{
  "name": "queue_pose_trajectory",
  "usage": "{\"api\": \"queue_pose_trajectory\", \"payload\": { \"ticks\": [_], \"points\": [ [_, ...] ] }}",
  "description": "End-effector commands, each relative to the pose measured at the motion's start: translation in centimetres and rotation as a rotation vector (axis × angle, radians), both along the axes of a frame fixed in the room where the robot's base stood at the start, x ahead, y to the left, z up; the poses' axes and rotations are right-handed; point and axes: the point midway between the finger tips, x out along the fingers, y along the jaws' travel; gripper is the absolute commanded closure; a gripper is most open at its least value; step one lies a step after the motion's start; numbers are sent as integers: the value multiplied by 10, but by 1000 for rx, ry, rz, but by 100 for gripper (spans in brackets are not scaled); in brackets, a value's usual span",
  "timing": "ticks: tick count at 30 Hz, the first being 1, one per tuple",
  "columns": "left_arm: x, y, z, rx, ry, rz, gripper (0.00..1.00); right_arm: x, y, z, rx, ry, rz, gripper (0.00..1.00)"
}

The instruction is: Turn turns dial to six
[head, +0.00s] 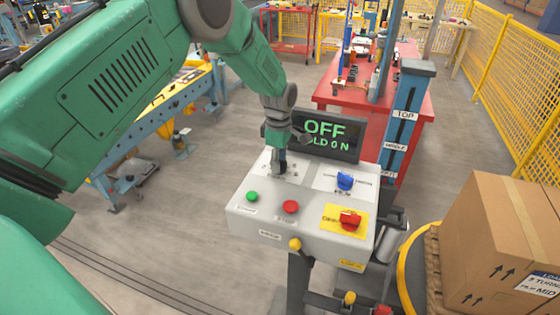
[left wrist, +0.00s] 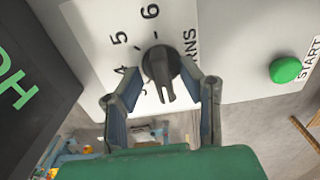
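The turns dial (left wrist: 160,65) is a black knob on the white control panel (head: 262,222). In the left wrist view, the numbers 4, 5 and 6 show around its far side, with part of the word TURNS to the right. Its ridge points toward my gripper; I cannot tell which number it is set to. My left gripper (left wrist: 160,98) is open, with one finger on each side of the knob and gaps showing. In the head view, my left gripper (head: 280,167) reaches down to the panel's back left and hides the dial. My right gripper is not in view.
The panel also has a green button (head: 252,196), a red button (head: 290,207), a blue knob (head: 345,181) and a red switch (head: 349,220). A dark display (head: 338,140) behind reads OFF. A cardboard box (head: 500,240) stands at the right.

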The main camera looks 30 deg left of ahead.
Motion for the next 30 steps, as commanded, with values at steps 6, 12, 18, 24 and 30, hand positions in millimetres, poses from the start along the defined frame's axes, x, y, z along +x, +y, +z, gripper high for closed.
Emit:
{"api": "queue_pose_trajectory", "payload": {
  "ticks": [6, 12, 18, 24, 30],
  "points": [
    [0, -2, 1, 2, -1, -1, 100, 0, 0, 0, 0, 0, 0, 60],
    [1, -5, 3, 2, -4, -4, 100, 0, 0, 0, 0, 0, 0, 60],
    [2, -6, 4, 0, -7, -44, 100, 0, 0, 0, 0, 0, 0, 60],
    [3, -8, 5, -1, -11, -156, 100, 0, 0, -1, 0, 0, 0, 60],
    [4, -10, 6, 1, -13, -329, 100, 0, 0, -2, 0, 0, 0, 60]
  ]
}}
